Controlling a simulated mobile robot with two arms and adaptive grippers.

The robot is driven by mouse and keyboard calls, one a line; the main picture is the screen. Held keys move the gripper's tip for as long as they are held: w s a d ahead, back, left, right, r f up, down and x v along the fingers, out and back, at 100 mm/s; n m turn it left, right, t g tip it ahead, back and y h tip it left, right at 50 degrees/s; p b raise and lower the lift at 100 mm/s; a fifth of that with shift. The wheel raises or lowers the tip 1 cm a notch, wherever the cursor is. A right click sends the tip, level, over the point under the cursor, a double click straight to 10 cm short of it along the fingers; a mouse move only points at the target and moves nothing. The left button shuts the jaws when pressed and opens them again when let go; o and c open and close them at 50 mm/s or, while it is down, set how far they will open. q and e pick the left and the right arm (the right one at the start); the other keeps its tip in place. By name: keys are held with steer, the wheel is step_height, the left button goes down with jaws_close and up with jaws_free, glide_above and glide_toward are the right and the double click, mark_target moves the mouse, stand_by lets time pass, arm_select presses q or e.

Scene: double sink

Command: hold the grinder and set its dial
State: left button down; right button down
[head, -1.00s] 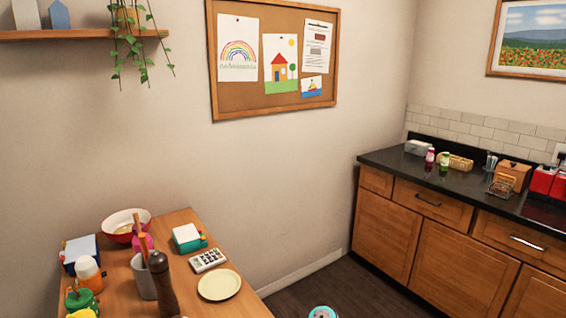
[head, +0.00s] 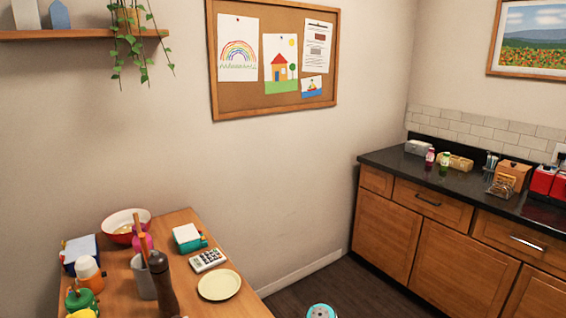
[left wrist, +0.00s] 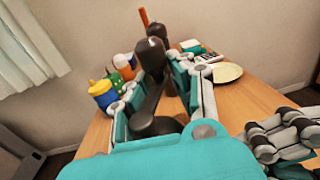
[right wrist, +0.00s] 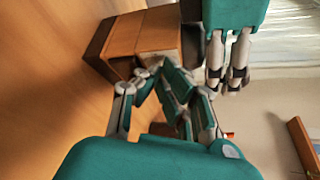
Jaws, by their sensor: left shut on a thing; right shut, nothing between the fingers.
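The grinder (right wrist: 145,40) shows in the right wrist view as a wooden box with a dark top, turned on its side by the camera. In the left wrist view I see its dark top (left wrist: 155,126) and a dark crank with a round knob (left wrist: 150,56). My left gripper (left wrist: 162,85) is shut on the grinder near that top, a finger on each side. My right gripper (right wrist: 172,85) is shut and empty, close beside the box. I cannot make out the dial. The head view does not show the grinder.
On the table (head: 240,306) stand a tall dark mill (head: 162,285), a grey cup (head: 144,280), a cream plate (head: 219,285), a calculator (head: 208,260), a red bowl (head: 124,226) and bottles on the left. The dark counter (head: 460,195) is far off at the right.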

steer(key=shift+w+a+r, duration=0.2)
steer(key=shift+w+r, duration=0.05)
steer(key=shift+r, duration=0.15)
stand_by(0.3)
steer(key=shift+s+d+r, duration=0.1)
steer(key=shift+r, duration=0.05)
steer(key=w+d, duration=0.3)
steer(key=d, duration=0.1)
steer(key=shift+w+d+r, duration=0.15)
steer(key=shift+w+d, duration=0.2)
steer(key=shift+w, duration=0.05)
stand_by(0.3)
steer(key=s+a+f, duration=0.1)
steer(key=s+a, duration=0.3)
steer(key=shift+s+f+n+g, duration=0.35)
steer(key=shift+s+n+g, duration=0.05)
stand_by(0.4)
